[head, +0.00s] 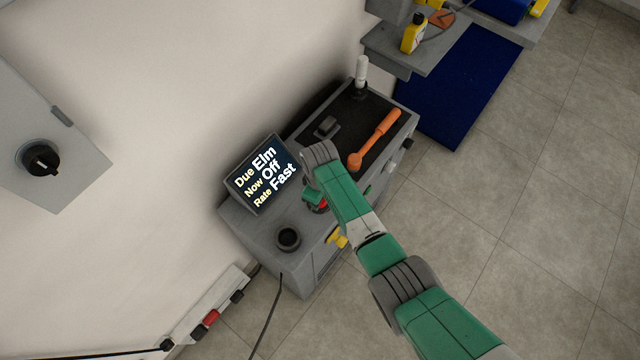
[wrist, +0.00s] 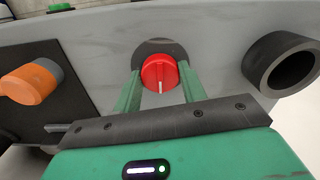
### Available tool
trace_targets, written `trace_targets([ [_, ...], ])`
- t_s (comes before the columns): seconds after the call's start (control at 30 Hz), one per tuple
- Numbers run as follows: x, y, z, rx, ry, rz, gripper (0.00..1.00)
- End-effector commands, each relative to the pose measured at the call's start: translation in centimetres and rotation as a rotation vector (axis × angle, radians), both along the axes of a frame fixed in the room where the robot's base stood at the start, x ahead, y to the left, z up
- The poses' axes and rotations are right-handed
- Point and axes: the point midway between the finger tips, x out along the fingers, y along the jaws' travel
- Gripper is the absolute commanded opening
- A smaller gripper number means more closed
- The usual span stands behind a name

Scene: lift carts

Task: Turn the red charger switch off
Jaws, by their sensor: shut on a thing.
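The red charger switch (wrist: 158,72) is a round knob with a white line, set in a dark round plate on the grey cart. In the wrist view the line points down toward my gripper. My gripper (wrist: 160,84) is shut on the knob, one green finger on each side. A tilted display (head: 264,174) on the cart reads "Due Elm, Now Off, Rate Fast".
A dark cup-like ring (head: 288,238) stands on the cart (head: 310,254), near the switch. A yellow part (head: 337,239) is on the cart's front. The floor to the right is clear.

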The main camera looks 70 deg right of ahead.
Motion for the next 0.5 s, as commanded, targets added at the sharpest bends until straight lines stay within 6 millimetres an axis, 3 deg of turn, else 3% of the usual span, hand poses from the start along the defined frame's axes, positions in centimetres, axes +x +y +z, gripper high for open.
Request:
trace_targets([
  [0.5, 0.05, -0.04, 0.07, -0.001, -0.002, 0.057, 0.18],
])
